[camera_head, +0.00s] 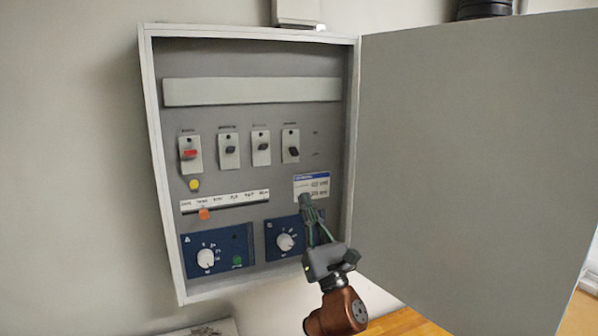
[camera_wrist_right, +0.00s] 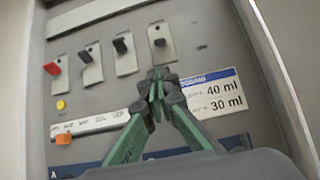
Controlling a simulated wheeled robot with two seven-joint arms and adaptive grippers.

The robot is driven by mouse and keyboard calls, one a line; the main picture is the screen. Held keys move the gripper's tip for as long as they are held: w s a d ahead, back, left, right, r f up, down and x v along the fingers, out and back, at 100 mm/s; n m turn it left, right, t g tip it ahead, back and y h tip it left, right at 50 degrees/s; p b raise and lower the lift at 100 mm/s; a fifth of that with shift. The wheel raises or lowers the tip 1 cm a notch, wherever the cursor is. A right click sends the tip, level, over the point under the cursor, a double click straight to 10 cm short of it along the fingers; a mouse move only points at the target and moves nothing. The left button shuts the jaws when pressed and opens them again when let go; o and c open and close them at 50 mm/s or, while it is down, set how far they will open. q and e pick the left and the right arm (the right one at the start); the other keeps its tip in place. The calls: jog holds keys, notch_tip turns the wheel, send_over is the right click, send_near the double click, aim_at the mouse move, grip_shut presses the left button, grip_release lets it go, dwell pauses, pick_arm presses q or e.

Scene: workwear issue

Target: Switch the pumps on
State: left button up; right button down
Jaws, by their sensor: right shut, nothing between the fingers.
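An open grey control cabinet (camera_head: 262,62) hangs on the wall. It holds a row of switches: a red-handled one (camera_head: 190,154) at the left, then three black-handled ones (camera_head: 230,150), (camera_head: 262,147), (camera_head: 293,150). Below are two blue pump panels with white knobs, panel A (camera_head: 233,243) and panel B (camera_head: 272,232). A green button (camera_head: 237,260) shows on panel A; panel B's right part is hidden behind my gripper. My right gripper (camera_head: 306,200) is shut and empty, in front of the dosing label (camera_head: 318,186). In the right wrist view its fingertips (camera_wrist_right: 157,76) appear just below the rightmost black switch (camera_wrist_right: 159,42).
The cabinet door (camera_head: 470,160) stands open to the right, beside my right arm. A slider strip (camera_head: 232,200) with an orange marker (camera_head: 203,214) and a yellow round button (camera_head: 194,185) sit below the switches. The label reads 40 ml and 30 ml.

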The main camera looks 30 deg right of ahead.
aim_at(294, 152)
jog(key=shift+d+r, duration=0.1)
dwell(0.3)
jog(key=p+x, duration=0.2)
jog(key=x, duration=0.8)
jog(key=shift+p, duration=0.3)
